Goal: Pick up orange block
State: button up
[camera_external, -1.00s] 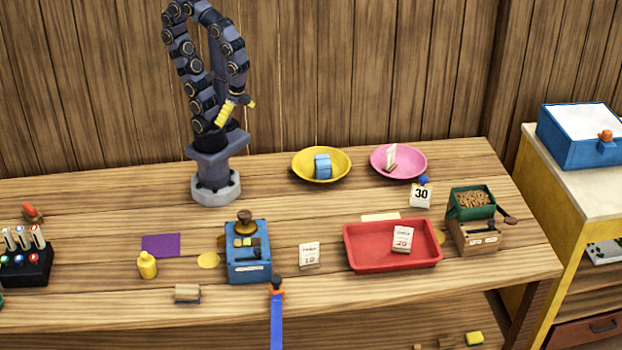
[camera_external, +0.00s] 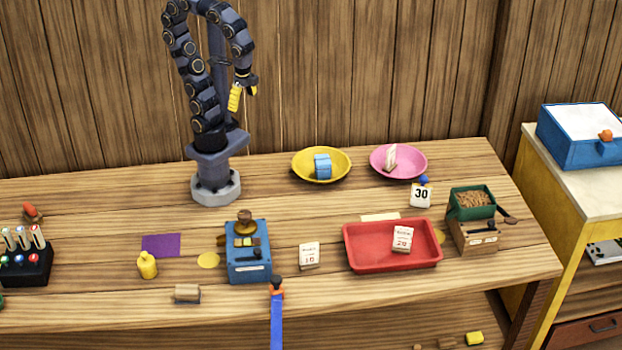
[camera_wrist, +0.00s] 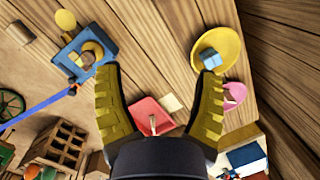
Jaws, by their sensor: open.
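I cannot make out a clear orange block in either view. My gripper (camera_external: 241,98) hangs in the air above the back of the table, well clear of everything on it. In the wrist view its two yellow fingers (camera_wrist: 158,76) stand wide apart with nothing between them. A blue block (camera_external: 322,166) sits in the yellow dish (camera_external: 300,168); it also shows in the wrist view (camera_wrist: 209,58), beyond the right fingertip. A small orange-red item (camera_external: 32,212) lies at the table's far left; its shape is too small to tell.
A pink dish (camera_external: 415,168), a red tray (camera_external: 350,255) with a white card, a blue box (camera_external: 249,272), a yellow bottle (camera_external: 147,266) and a green bin (camera_external: 470,213) stand on the table. A blue box with an orange knob (camera_external: 605,135) stands on the right cabinet. The table's back left is clear.

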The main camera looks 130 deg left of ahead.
jog(key=w+r+n+t+y, duration=0.1)
jog(key=w+r+n+y, duration=0.2)
jog(key=w, duration=0.4)
jog(key=w+r+n+t+y, duration=0.1)
jog(key=w+r+n+y, duration=0.2)
jog(key=w, duration=0.5)
jog(key=w+d+n+t+y, duration=0.2)
jog(key=w+d+y, duration=0.1)
jog(key=w+d, duration=0.4)
jog(key=w+d+f+t+h, duration=0.1)
jog(key=d+f+t, duration=0.25)
jog(key=d, duration=0.75)
jog(key=w+d+f+t, duration=0.1)
jog(key=d+f+t, duration=0.25)
jog(key=d, duration=0.75)
send_near(273, 277)
jog(key=x, duration=0.4)
jog(key=shift+g, duration=0.3)
jog(key=x, duration=0.7)
jog(key=shift+w+r, duration=0.1)
jog(key=shift+w, duration=0.05)
jog(key=shift+d, duration=0.1)
